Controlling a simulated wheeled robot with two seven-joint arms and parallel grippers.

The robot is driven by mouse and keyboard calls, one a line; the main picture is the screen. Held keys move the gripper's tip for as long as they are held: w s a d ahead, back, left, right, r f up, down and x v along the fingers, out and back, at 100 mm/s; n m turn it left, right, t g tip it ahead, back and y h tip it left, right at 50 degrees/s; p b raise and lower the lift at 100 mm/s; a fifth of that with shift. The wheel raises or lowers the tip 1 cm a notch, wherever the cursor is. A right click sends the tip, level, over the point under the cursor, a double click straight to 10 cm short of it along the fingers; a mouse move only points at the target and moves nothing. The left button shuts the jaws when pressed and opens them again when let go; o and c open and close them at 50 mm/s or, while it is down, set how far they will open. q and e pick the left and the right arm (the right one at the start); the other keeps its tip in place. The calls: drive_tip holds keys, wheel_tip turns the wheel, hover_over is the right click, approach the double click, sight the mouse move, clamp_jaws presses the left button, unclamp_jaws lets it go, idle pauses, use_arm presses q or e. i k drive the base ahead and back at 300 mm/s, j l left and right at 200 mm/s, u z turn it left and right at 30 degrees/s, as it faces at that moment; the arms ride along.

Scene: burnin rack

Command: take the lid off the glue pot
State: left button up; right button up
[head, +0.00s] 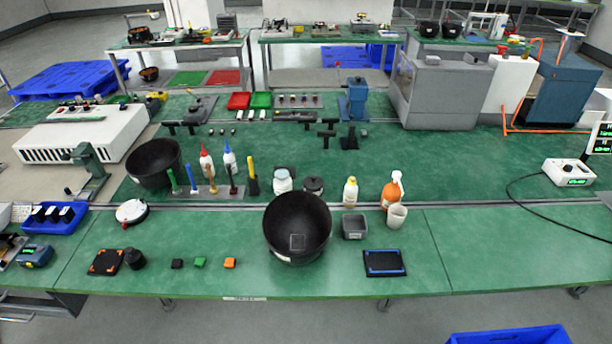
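Two small lidded jars that could be the glue pot stand side by side at the middle of the green bench: a white jar (283,182) with a greyish top and a squat dark jar (313,187) with a dark top. I cannot tell for certain which is the glue pot. Both are upright, and their tops appear to be on. Neither of my grippers is in the head view, and nothing is touching the jars.
A large black bin (297,228) stands in front of the jars. A white bottle (350,192), an orange spray bottle (393,190) and a grey box (355,227) are to the right. A tool stand (208,190) is to the left.

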sight(312, 182)
drive_tip(key=i+j+z, duration=0.2)
drive_tip(key=j, duration=0.2)
drive_tip(key=i+j+z, duration=0.2)
drive_tip(key=j, duration=0.2)
drive_tip(key=j+z, duration=0.2)
drive_tip(key=j, duration=0.25)
